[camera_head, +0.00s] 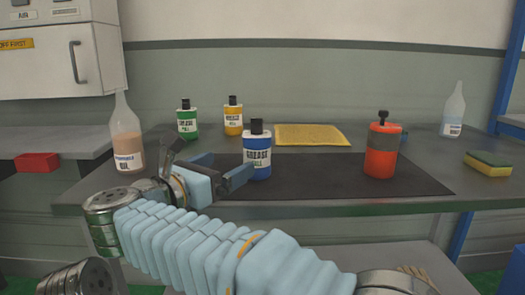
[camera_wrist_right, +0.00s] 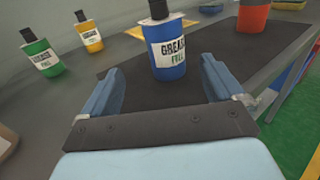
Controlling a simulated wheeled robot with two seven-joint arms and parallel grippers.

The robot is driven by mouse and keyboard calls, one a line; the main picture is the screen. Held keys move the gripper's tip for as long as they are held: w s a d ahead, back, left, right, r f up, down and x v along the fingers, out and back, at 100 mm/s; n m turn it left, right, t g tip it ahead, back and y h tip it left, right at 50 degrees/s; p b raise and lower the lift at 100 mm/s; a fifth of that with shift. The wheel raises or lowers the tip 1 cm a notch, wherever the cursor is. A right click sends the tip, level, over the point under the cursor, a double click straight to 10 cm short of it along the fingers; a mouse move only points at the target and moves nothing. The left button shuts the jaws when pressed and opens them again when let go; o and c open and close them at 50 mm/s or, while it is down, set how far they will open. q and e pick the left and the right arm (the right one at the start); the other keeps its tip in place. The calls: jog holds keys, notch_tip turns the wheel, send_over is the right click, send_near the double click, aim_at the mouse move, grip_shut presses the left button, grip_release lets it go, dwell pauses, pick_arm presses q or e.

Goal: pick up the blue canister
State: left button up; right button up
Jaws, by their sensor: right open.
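The blue canister (camera_head: 257,156) has a black cap and a white label reading GREASE FULL. It stands upright on the dark mat (camera_head: 330,180) on the table. My right gripper (camera_head: 222,168) is open at the canister's left side in the head view. In the right wrist view the blue canister (camera_wrist_right: 168,50) stands just beyond the two spread fingers of my right gripper (camera_wrist_right: 160,88), roughly in line with the gap. I cannot tell whether a finger touches it. My left gripper does not show.
A green canister (camera_head: 187,123) and a yellow canister (camera_head: 233,119) stand behind, left. A yellow cloth (camera_head: 310,135) lies behind. A red canister (camera_head: 382,150) stands right on the mat. A clear bottle (camera_head: 127,140) stands left; another bottle (camera_head: 453,115) and a sponge (camera_head: 488,164) are at right.

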aim_at(249, 156)
jog(key=x, duration=0.5)
jog(key=shift+w+d+p, duration=0.1)
jog(key=shift+d+p, duration=0.05)
jog(key=shift+p, duration=0.25)
jog(key=x, duration=0.2)
jog(key=p+x, duration=0.1)
jog(key=x, duration=0.1)
jog(key=shift+d, duration=0.5)
jog(key=shift+w+d+f, duration=0.1)
jog(key=shift+w+d, duration=0.05)
jog(key=shift+w, duration=0.2)
jog(key=shift+c, duration=0.2)
jog(key=c, duration=1.2)
jog(key=shift+c, duration=0.2)
